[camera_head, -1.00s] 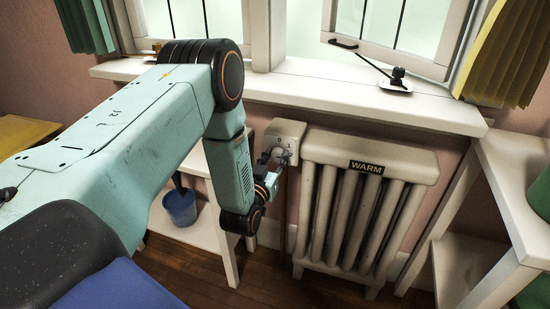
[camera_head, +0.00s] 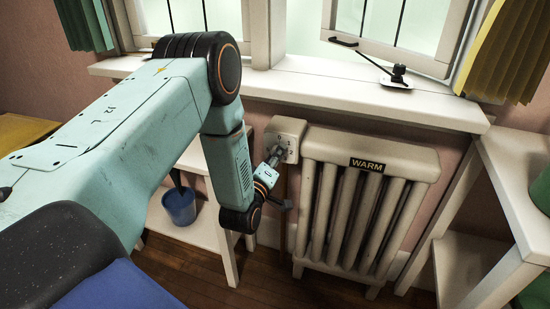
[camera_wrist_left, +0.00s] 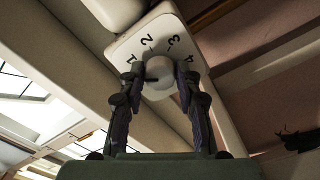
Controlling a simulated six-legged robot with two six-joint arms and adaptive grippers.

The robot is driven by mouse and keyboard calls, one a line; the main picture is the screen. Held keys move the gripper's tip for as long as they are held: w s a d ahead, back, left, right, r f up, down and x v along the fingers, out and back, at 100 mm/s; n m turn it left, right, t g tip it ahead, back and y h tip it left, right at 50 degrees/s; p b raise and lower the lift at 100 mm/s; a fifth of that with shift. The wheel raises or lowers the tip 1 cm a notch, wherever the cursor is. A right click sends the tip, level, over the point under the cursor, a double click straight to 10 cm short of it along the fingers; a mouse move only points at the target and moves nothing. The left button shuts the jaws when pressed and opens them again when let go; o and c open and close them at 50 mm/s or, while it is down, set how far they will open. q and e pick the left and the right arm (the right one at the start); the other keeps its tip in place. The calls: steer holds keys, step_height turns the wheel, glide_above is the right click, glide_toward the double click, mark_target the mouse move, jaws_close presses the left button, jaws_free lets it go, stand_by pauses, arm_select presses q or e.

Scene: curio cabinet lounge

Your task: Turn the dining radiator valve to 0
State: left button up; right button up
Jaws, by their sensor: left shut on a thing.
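The radiator (camera_head: 358,205) is off-white with upright ribs and a dark "WARM" plate (camera_head: 366,166) near its top. The valve's white dial box (camera_head: 288,128) is at its upper left corner, with numerals on its face. My left gripper (camera_head: 277,153) is at the dial, its fingers shut on the valve knob. In the left wrist view the round pale knob (camera_wrist_left: 162,70) sits between the two fingers (camera_wrist_left: 160,92). The numerals 2, 3 and 4 show around it. A dark mark shows on the knob's left side; the exact setting is unclear. My right gripper is out of view.
A white windowsill (camera_head: 290,92) runs above the radiator, below an open window with a dark latch stay (camera_head: 398,78). White shelves stand at the left, with a blue bucket (camera_head: 180,207), and at the right (camera_head: 515,185). Wooden floor (camera_head: 180,270) shows below.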

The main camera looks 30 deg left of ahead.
arm_select(q)
steer(key=n+b, duration=0.1)
steer(key=n, duration=0.5)
steer(key=shift+f+b, duration=0.1)
steer(key=shift+b, duration=0.25)
steer(key=shift+n, duration=0.4)
steer(key=o, duration=1.1)
steer(key=shift+o, duration=0.2)
steer(key=v, duration=1.2)
